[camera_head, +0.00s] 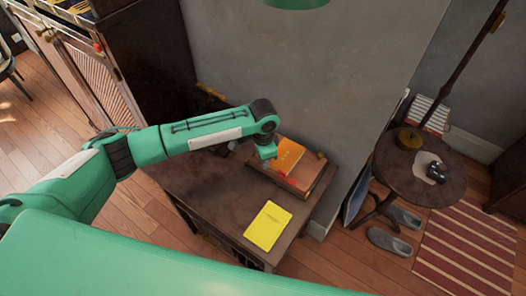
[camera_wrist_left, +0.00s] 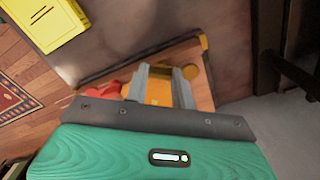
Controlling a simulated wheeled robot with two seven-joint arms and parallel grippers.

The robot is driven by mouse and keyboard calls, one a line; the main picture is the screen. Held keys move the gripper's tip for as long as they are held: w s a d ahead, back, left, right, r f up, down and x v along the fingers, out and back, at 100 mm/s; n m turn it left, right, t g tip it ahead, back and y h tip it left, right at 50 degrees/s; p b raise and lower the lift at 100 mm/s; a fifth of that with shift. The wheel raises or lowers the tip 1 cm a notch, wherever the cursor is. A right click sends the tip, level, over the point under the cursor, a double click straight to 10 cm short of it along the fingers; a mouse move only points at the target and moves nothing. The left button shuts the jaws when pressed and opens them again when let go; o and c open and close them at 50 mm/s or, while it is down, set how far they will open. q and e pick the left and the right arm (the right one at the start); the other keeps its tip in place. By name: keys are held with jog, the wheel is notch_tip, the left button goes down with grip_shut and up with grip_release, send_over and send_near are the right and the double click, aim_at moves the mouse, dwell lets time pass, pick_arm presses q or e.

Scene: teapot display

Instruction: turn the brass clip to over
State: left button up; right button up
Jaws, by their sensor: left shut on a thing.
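My left gripper (camera_wrist_left: 163,75) is over the wooden board on the desk, and it also shows in the head view (camera_head: 267,152), where its fingertips are hidden. In the left wrist view its two grey fingers stand a little apart, shut on a gold-coloured piece (camera_wrist_left: 158,92) that seems to be the brass clip. I cannot tell clearly which face of the clip is up. My right gripper is not in view.
The board (camera_head: 313,187) carries an orange booklet (camera_head: 290,154) and a red item (camera_wrist_left: 100,88). A yellow pad (camera_head: 268,225) lies on the desk in front. A grey wall (camera_head: 300,80) stands close behind. A round table (camera_head: 400,165) is at the right.

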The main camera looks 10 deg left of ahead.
pick_arm(q)
jog(key=m+p, duration=0.1)
jog(key=m, duration=0.2)
jog(key=shift+r+p, duration=0.25)
jog(key=shift+p, duration=0.15)
jog(key=m+p, duration=0.1)
jog(key=m, duration=0.1)
jog(key=shift+m, duration=0.3)
jog(key=m+p, duration=0.1)
jog(key=m, duration=0.1)
jog(key=shift+w+f+m, duration=0.1)
jog(key=shift+m, duration=0.2)
jog(key=shift+m+p, duration=0.35)
jog(key=shift+m, duration=1.15)
jog(key=o, duration=1)
jog(key=shift+f, duration=0.1)
